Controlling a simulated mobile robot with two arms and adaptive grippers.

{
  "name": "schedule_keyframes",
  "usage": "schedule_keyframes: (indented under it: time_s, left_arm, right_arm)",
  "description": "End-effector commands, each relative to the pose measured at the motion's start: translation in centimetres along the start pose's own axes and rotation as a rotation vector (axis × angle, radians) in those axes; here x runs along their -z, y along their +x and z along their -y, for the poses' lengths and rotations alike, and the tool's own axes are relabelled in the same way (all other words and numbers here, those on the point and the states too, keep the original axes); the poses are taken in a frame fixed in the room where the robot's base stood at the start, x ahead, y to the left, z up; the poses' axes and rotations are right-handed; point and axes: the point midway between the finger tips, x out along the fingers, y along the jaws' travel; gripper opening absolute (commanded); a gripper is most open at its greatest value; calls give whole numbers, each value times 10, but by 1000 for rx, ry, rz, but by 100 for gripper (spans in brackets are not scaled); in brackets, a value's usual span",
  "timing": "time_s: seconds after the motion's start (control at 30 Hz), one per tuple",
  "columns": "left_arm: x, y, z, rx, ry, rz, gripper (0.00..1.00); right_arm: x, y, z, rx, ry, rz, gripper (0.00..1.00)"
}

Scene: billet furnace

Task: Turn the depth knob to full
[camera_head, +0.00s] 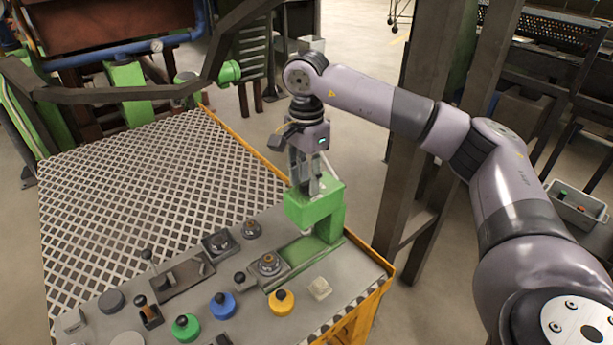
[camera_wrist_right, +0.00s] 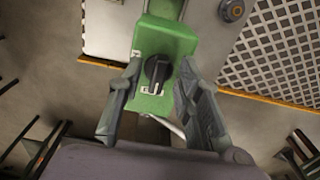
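A black knob (camera_wrist_right: 158,70) with a pale pointer line sits on top of a green housing (camera_wrist_right: 180,38), with small white labels beside it. In the head view the same green housing (camera_head: 312,207) stands on the right of the control panel, and the knob is hidden. My right gripper (camera_head: 313,190) points down from above at the housing top. In the right wrist view its fingers (camera_wrist_right: 159,68) are open, one on each side of the knob, with gaps visible. My left gripper is not in view.
The control panel (camera_head: 345,265) carries several coloured knobs, including yellow (camera_head: 281,301), blue (camera_head: 223,304) and green (camera_head: 186,326), and levers. A patterned plate (camera_head: 150,190) lies behind it. A dark post (camera_head: 405,180) stands right of the panel. A grey bin (camera_head: 577,205) sits on the floor.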

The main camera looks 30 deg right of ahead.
Motion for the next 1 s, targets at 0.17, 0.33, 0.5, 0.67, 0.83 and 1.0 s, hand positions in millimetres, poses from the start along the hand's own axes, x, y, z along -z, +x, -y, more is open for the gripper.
schedule_keyframes:
  time_s: [0.17,0.33,0.5,0.67,0.83,1.0]
  left_arm:
    - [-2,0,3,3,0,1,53]
    - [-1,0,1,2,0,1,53]
    - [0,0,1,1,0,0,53]
    - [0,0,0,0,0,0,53]
    - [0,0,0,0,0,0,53]
    - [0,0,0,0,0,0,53]
  right_arm:
    - [0,-2,0,-1,0,0,32]
    - [0,-21,1,2,1,1,32]
    - [-1,-59,1,5,0,1,32]
    - [0,-94,1,5,1,0,32]
    - [0,-112,1,1,0,-1,32]
    - [0,-119,0,0,-1,0,32]
